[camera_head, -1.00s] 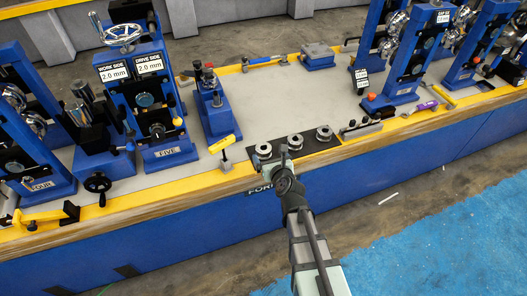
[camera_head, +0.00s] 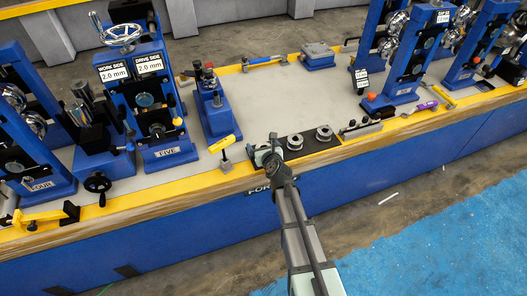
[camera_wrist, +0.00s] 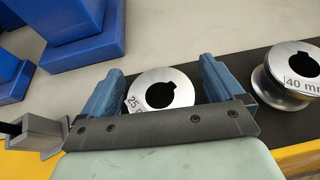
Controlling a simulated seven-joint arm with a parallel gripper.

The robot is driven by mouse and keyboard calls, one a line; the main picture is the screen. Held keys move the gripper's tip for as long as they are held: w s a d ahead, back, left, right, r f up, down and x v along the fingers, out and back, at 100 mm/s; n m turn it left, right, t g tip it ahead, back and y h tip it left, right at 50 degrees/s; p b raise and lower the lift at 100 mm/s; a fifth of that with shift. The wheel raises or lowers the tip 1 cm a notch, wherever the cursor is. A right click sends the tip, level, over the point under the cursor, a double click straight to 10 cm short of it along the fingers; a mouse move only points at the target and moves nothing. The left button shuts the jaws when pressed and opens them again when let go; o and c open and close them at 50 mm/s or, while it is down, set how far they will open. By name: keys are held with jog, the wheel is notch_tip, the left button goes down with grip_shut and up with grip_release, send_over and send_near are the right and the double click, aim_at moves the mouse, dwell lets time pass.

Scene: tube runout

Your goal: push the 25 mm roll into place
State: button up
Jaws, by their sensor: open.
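The 25 mm roll (camera_wrist: 178,82) is a silver disc with a dark keyed bore, lying on the black mat (camera_wrist: 232,65) in the wrist view. My gripper (camera_wrist: 158,82) is open, with one blue-grey finger on each side of this roll. I cannot tell whether either finger touches it. In the head view my gripper (camera_head: 266,152) is over the left end of the mat (camera_head: 309,147) and largely hides that roll. The 40 mm roll (camera_wrist: 287,82) sits to the right of my gripper, and it also shows in the head view (camera_head: 295,142).
A yellow-handled tool (camera_head: 222,144) on a grey block is left of the mat. A blue fixture (camera_head: 217,117) and stand FIVE (camera_head: 160,115) are farther left.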

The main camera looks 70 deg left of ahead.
jog(key=c, duration=1.6)
